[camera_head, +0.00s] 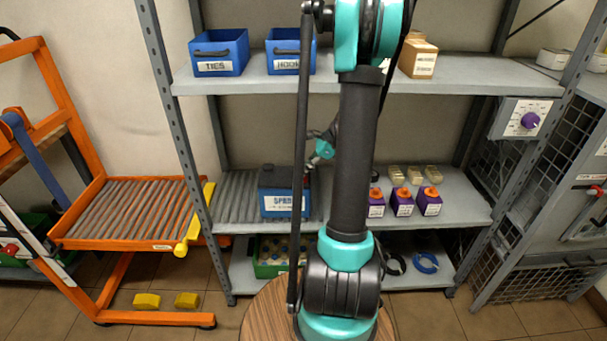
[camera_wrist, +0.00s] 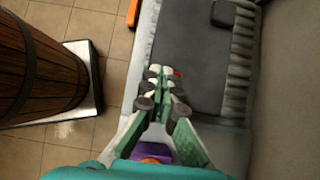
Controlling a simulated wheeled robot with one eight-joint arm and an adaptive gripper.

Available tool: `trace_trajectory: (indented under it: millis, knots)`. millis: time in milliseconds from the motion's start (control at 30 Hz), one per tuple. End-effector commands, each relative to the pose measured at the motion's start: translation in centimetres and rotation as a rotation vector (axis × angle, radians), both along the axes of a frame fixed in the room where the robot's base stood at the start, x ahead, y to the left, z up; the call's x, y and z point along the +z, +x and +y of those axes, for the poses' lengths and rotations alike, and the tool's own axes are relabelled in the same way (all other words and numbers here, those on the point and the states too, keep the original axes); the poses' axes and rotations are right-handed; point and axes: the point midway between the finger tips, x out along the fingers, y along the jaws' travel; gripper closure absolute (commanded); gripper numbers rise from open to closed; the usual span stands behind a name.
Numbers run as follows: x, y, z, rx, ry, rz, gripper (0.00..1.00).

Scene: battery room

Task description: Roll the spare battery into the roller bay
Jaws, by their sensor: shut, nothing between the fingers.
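The spare battery (camera_head: 283,192), a dark blue box with a white label, stands on the middle shelf. Grey rollers (camera_head: 234,197) lie to its left on that shelf. An orange stand (camera_head: 70,243) at the left carries a tilted-looking bed of rollers (camera_head: 130,210), with a yellow piece at its right edge. My gripper (camera_head: 322,148) is partly hidden behind my arm, just above and right of the battery. In the wrist view my gripper (camera_wrist: 163,75) is shut and empty beside the battery's dark top (camera_wrist: 195,65). I cannot tell whether it touches.
Blue bins (camera_head: 219,53) and a cardboard box (camera_head: 418,58) are on the shelf above. Yellow blocks (camera_head: 147,301) lie on the floor.

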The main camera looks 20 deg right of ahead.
Motion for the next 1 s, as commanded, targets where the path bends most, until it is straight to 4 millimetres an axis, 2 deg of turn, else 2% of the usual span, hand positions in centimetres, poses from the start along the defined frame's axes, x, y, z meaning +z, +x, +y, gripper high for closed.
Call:
trace_trajectory:
  millis: [167,400,600,800,1000]
  knots:
    - [0.0,-0.6,-2.2,-0.004,0.0,0.001,1.0]
    - [0.1,-2.1,-7.0,-0.004,0.001,0.001,1.0]
    - [0.1,-3.2,-10.0,-0.002,0.002,0.0,1.0]
    - [0.1,-3.6,-11.3,0.0,0.002,-0.001,1.0]
    - [0.2,-3.8,-11.1,0.014,-0.006,-0.007,1.0]
